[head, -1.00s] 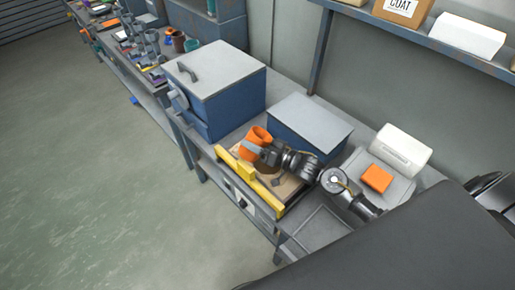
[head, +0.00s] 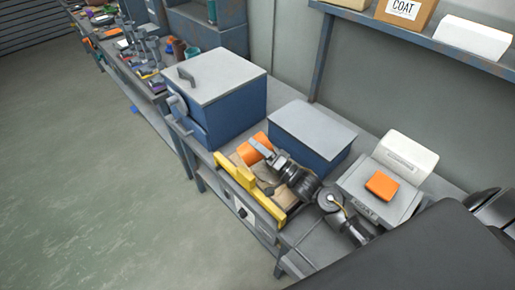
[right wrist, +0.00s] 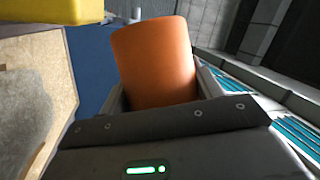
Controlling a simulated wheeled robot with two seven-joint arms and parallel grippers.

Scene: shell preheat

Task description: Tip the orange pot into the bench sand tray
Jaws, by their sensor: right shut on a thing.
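The orange pot (head: 251,151) is held over the back left part of the bench sand tray, leaning over, and its mouth is not visible. It fills the middle of the right wrist view (right wrist: 155,62). My right gripper (head: 264,151) is shut on the pot, with the arm reaching in from the right. The sand tray (right wrist: 62,75) has a pale tan rim around grey sand in the right wrist view. In the head view my arm covers much of the tray. I cannot tell whether anything is pouring. My left gripper is not in view.
A yellow bar (head: 262,202) runs along the tray's front. A large blue box with a grey lid (head: 215,75) stands behind left, and a smaller blue box (head: 318,150) stands close behind the pot. An orange block (head: 382,185) lies on a grey device at right.

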